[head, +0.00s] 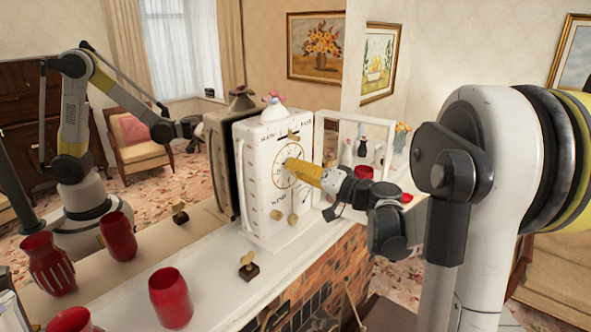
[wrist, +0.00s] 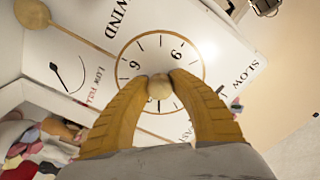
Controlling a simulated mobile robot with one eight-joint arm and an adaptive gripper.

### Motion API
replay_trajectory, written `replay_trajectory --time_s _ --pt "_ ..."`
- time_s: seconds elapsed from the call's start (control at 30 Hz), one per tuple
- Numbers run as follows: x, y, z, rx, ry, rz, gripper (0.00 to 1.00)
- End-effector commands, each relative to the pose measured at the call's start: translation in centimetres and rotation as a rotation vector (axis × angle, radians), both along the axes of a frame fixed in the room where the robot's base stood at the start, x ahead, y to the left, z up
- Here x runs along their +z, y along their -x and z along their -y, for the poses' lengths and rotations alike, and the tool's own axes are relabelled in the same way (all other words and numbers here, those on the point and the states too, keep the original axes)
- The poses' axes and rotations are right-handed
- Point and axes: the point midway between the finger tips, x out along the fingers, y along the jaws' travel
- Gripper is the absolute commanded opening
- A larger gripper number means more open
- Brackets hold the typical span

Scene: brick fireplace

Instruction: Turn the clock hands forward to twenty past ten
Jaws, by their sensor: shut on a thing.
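A white box-shaped clock (head: 262,205) stands upright on the mantel in the head view. Its round dial (head: 281,178) has a gold rim and faces right, toward my arm. My gripper (head: 289,164) reaches the dial from the right with its yellow fingers. In the wrist view, the dial (wrist: 133,51) shows black ticks and the numerals 6 and 9, turned in the picture. There the fingers of my gripper (wrist: 160,84) are shut on a round pale knob (wrist: 160,88) at the dial. The fingers cover part of the dial, and I cannot read the hands' positions.
A glazed frame (head: 322,117) stands open at the clock's right. A winged brass key (head: 248,265) stands on the white mantel (head: 225,285) in front. Red vases (head: 170,297) stand at the left. A mirror behind reflects my arm and the clock.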

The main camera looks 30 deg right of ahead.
Motion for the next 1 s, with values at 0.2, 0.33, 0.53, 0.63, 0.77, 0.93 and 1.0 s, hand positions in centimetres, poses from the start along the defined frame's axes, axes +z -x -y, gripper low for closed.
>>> replay_trajectory --time_s 0.2,0.33,0.53,0.63,0.77,0.93,1.0 --pt "-0.31 -0.01 0.05 0.000 -0.220 -0.078 0.00" --pt "-0.23 0.00 0.05 0.000 -0.364 -0.131 0.00" --pt "-0.03 -0.03 0.07 0.000 -0.451 -0.162 0.00" --pt "0.02 -0.02 0.08 0.000 -0.451 -0.162 0.00" --pt "0.02 -0.02 0.08 0.000 -0.450 -0.162 0.00" --pt "0.01 -0.01 0.07 0.000 -0.449 -0.162 0.50" --pt "0.00 -0.02 0.06 0.000 -0.448 -0.162 0.50"
